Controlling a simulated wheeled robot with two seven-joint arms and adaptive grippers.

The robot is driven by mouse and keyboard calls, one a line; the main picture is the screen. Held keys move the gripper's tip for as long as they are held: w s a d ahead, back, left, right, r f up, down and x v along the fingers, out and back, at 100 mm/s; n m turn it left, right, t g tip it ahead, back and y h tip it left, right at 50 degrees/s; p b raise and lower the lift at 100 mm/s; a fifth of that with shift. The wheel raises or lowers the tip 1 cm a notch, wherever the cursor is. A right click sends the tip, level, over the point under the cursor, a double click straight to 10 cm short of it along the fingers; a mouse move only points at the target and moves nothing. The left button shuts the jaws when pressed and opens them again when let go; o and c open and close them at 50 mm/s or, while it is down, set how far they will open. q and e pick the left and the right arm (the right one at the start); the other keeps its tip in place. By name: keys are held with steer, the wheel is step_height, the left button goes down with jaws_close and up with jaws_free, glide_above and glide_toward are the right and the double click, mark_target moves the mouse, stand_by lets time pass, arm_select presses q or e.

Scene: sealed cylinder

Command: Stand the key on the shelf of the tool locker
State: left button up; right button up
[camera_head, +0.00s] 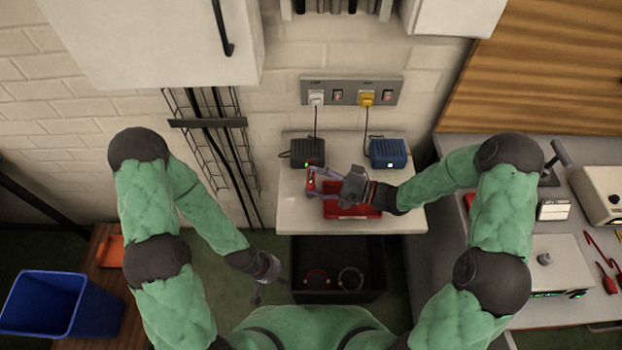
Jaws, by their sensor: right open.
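I cannot make out a key for certain in the head view. My right gripper (313,183) is open over the small white table, its fingers pointing left.
A black charger (307,152) and a blue charger (388,152) stand at the back of the white table (405,215), cabled to wall sockets (350,92). A black bin (337,290) holds a red and a grey ring. A blue bin (45,303) is at left, a grey bench (465,150) at right.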

steer(key=shift+b+x, duration=0.3)
steer(key=shift+x, duration=1.45)
jaws_close()
